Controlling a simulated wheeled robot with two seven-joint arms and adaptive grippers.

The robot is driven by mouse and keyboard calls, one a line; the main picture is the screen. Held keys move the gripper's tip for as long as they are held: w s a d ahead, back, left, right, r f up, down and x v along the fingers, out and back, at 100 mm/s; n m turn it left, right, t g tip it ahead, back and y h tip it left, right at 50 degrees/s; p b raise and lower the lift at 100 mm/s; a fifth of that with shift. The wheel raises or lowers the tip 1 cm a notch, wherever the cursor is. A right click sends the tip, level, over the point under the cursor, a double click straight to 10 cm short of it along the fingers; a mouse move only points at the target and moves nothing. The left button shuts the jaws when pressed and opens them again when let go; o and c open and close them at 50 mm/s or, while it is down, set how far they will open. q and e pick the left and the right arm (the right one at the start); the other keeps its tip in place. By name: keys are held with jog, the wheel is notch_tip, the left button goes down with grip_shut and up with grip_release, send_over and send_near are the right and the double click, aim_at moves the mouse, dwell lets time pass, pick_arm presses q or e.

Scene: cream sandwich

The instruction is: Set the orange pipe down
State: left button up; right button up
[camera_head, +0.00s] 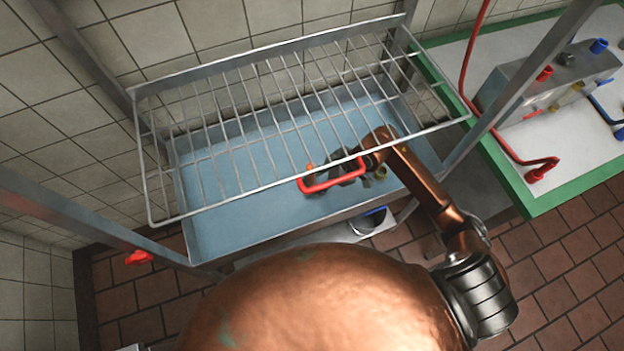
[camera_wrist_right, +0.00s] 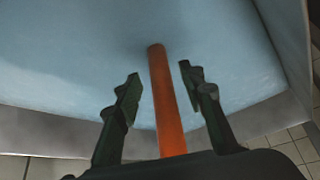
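The orange pipe (camera_wrist_right: 166,100) shows in the right wrist view as a straight rod. It runs between the two dark fingers of my right gripper (camera_wrist_right: 158,88), with a visible gap on each side. Its far end points at the pale blue tray surface (camera_wrist_right: 60,50), and its near end is hidden by the gripper's body. In the head view my right gripper (camera_head: 358,176) is low over the front right part of the blue tray (camera_head: 235,215), partly behind the wire rack. A small orange spot there may be the pipe's tip. My left gripper is not in view.
A wire rack (camera_head: 150,185) spans above the tray, its bars close to my right arm. A red U-shaped handle (camera_head: 335,184) is by the gripper. A green-edged table (camera_head: 545,205) with red hoses stands at the right. The tray's left part is clear.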

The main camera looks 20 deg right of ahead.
jog(key=s+d, duration=0.2)
jog(key=d, duration=0.1)
jog(key=s+d+p, duration=0.1)
jog(key=d, duration=0.2)
jog(key=s+d, duration=0.2)
jog(key=d, duration=0.1)
jog(key=shift+s, duration=0.3)
